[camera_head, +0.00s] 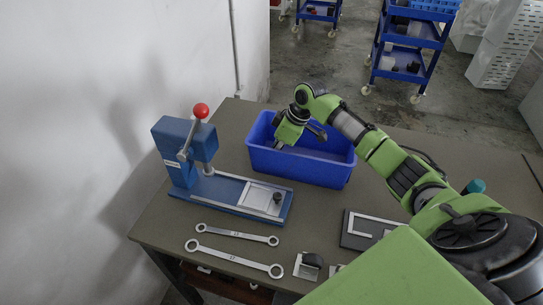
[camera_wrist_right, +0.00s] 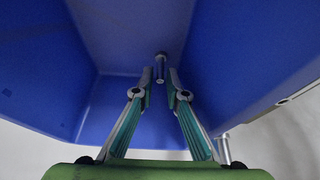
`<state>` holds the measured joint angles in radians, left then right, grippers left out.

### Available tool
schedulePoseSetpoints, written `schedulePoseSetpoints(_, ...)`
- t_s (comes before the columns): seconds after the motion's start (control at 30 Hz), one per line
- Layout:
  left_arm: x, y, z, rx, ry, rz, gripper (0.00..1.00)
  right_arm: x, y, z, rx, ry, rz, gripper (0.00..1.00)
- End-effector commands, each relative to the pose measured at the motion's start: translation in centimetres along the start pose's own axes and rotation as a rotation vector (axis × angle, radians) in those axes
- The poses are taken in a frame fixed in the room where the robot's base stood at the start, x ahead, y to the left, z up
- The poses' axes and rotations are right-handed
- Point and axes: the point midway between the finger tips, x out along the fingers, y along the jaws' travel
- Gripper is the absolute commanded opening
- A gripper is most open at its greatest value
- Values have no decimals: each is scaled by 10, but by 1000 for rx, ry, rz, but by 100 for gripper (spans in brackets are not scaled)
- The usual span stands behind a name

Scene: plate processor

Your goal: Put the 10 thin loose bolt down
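The bolt (camera_wrist_right: 160,67) shows in the right wrist view as a small dark, thin piece with a round head, against the blue bin's inside. It is between and just beyond my right gripper's fingertips (camera_wrist_right: 160,78), with a visible gap on each side. The fingers are partly apart and do not appear to touch it. In the head view my right gripper (camera_head: 298,141) is over the left part of the blue bin (camera_head: 305,168), tilted down into it. The bolt is hidden in that view. I cannot tell whether it touches the bin. My left gripper is out of view.
A blue press with a red knob (camera_head: 201,111) stands left of the bin. Two wrenches (camera_head: 236,234) (camera_head: 234,259) lie in front. A dark plate with a metal bracket (camera_head: 362,231) and small blocks (camera_head: 308,265) are at the front right. A wall bounds the left.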

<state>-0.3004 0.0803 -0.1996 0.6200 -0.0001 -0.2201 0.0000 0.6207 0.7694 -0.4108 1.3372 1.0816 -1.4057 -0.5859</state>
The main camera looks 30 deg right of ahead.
Motion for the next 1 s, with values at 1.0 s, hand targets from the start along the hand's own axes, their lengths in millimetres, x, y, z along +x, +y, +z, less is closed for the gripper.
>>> schedulePoseSetpoints(1.0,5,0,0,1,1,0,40,-108,0,0,-1,-1,0,13)
